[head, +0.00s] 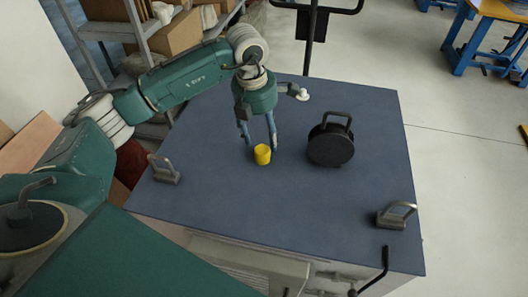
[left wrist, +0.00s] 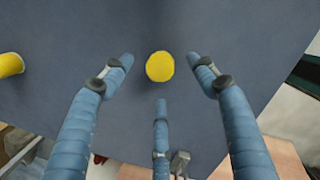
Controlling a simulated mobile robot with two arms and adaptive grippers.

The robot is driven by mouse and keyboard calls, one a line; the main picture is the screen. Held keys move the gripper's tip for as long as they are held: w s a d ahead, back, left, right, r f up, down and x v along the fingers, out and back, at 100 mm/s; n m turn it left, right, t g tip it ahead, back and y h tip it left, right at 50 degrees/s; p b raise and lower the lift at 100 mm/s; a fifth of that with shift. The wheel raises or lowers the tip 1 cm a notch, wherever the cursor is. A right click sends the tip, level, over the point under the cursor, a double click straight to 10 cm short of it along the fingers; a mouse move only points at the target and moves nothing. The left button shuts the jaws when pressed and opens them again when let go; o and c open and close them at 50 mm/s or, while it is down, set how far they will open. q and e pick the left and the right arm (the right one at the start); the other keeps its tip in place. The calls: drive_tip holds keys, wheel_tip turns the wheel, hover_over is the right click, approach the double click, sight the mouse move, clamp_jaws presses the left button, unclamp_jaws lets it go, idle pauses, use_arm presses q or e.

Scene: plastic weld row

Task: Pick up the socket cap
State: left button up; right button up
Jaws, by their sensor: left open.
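A small yellow cap (head: 262,154) stands on the blue-grey table top, left of the black disc. My left gripper (head: 260,145) is open and points down over it, with its fingertips close to it. In the left wrist view the round yellow top of the cap (left wrist: 160,66) lies between the two spread side fingers, with visible gaps to both. The third finger is below it in that picture. Whether the fingertips reach down beside the cap cannot be told. A second yellow piece (left wrist: 11,64) is cut off at the left edge of the left wrist view; I cannot make it out in the head view.
A black disc with a handle (head: 331,145) stands right of the cap. Grey metal handles stand at the table's left (head: 165,170) and right front (head: 396,215). The table (head: 310,220) is clear in front of the cap. Shelves with boxes (head: 150,30) stand behind.

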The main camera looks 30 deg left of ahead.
sight(262, 149)
use_arm(q)
wheel_tip(262, 149, down, 2)
drive_tip(key=shift+s+f+p, duration=0.1)
drive_tip(key=shift+f+p, duration=0.05)
drive_tip(key=shift+p, duration=0.15)
drive_tip(key=f, duration=0.1)
drive_tip(key=f+p, duration=0.1)
drive_tip(key=f, duration=0.1)
drive_tip(key=f+p, duration=0.1)
drive_tip(key=shift+w+a+f, duration=0.2)
drive_tip(key=shift+a, duration=0.1)
drive_tip(key=shift+w+f, duration=0.1)
drive_tip(key=shift+f, duration=0.4)
drive_tip(key=c, duration=1.1)
